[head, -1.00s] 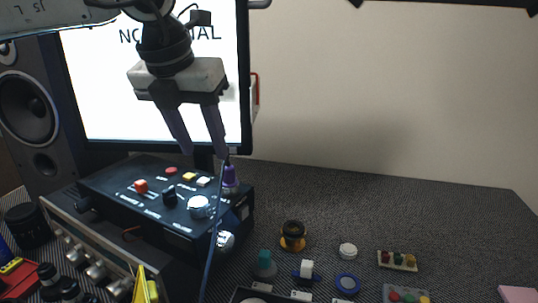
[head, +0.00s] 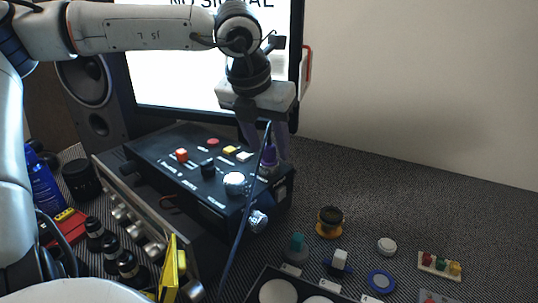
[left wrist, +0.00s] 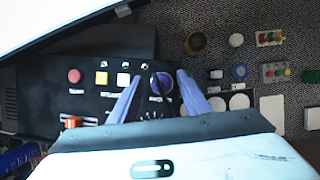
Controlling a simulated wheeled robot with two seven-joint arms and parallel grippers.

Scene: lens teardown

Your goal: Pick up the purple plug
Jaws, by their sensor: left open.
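The purple plug (head: 268,160) stands on the right end of the black control box (head: 190,170), with a dark cable in front of it. In the left wrist view the purple plug (left wrist: 161,84) shows from above, between the two fingers. My left gripper (head: 266,150) points down at the plug from behind it, and its fingertips are partly hidden by the plug and cable. In the left wrist view my left gripper (left wrist: 158,88) is open, with one finger on each side of the plug. I cannot tell if either finger touches it. My right gripper is not in view.
The box carries a red button (head: 181,155), a yellow button (head: 231,149) and a silver knob (head: 235,183). A monitor (head: 180,60) stands behind. Small parts, among them an orange and black piece (head: 330,221) and a blue ring (head: 381,281), lie to the right on the mat.

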